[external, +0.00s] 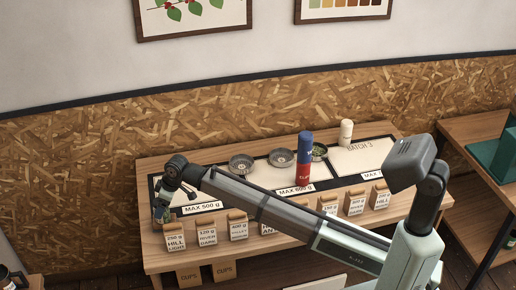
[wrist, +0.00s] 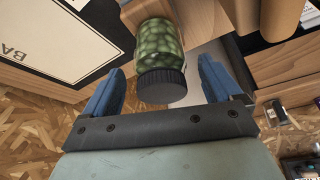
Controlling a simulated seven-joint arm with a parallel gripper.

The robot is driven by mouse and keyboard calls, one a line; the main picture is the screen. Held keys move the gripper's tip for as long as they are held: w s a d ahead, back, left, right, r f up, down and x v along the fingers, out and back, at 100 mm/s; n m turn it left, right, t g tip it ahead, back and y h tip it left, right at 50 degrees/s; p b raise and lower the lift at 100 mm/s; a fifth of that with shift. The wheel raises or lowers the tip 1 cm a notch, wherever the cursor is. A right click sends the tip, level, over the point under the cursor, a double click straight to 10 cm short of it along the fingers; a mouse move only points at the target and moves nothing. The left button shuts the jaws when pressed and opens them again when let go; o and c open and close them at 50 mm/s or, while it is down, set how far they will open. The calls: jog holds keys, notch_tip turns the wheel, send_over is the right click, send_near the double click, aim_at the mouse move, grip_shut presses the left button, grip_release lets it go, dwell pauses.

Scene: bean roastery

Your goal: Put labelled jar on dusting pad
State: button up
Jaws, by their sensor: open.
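A glass jar of green beans with a black lid (wrist: 160,50) shows in the wrist view, lid towards me. No label shows on its visible side. My gripper (wrist: 158,70) is open, with one blue finger on each side of the jar and gaps between. In the external view my gripper (external: 162,207) is at the left end of the table, and the jar is hard to make out there. Dark-bordered pale panels lie on the table, including one lettered "BATCH 3" (external: 375,158). I cannot tell which is the dusting pad.
A blue and red bottle (external: 304,160) stands mid-table near bowls of beans (external: 241,164). A cream cylinder (external: 346,132) stands behind. Several labelled paper bags (external: 237,226) line the front edge. My arm spans the table's front.

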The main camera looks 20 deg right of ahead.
jog(key=v, duration=0.9)
jog(key=shift+s, duration=0.1)
